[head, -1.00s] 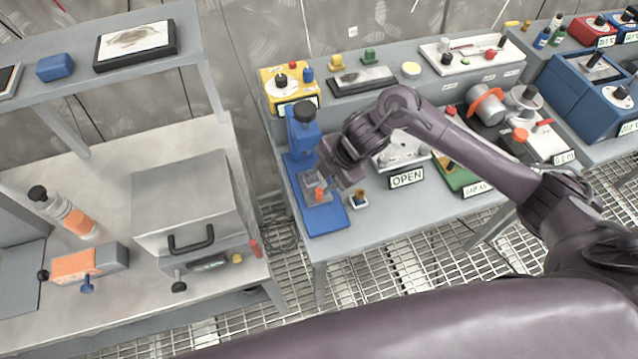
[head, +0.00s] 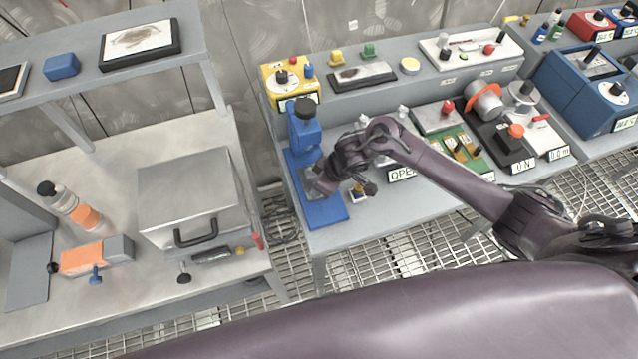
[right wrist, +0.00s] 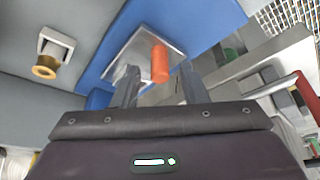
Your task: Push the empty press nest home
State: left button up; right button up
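The blue press (head: 305,140) stands at the left end of the right-hand bench, with a black knob on top and a flat blue base (head: 325,213). Its nest is a silver plate (right wrist: 128,52) with an upright orange peg (right wrist: 160,64), seen over the blue base in the right wrist view. No part is visible on the plate there. My right gripper (right wrist: 160,84) is open, a finger on either side of the peg's lower end in the picture; I cannot tell whether they touch anything. In the head view my right gripper (head: 322,184) hides most of the nest. My left gripper is out of view.
A small white block with a brass ring (right wrist: 48,60) sits beside the press base. An OPEN sign (head: 402,174) and a green board (head: 466,150) lie to the right. A grey lidded box (head: 190,200) stands on the left bench, across a gap.

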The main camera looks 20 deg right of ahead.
aim_at(312, 177)
jog(key=shift+w+a+f, duration=0.15)
jog(key=shift+f, duration=0.4)
grip_shut()
jog(key=shift+w+b, duration=0.3)
jog(key=shift+w, duration=1.5)
jog(key=shift+s, duration=0.1)
grip_release()
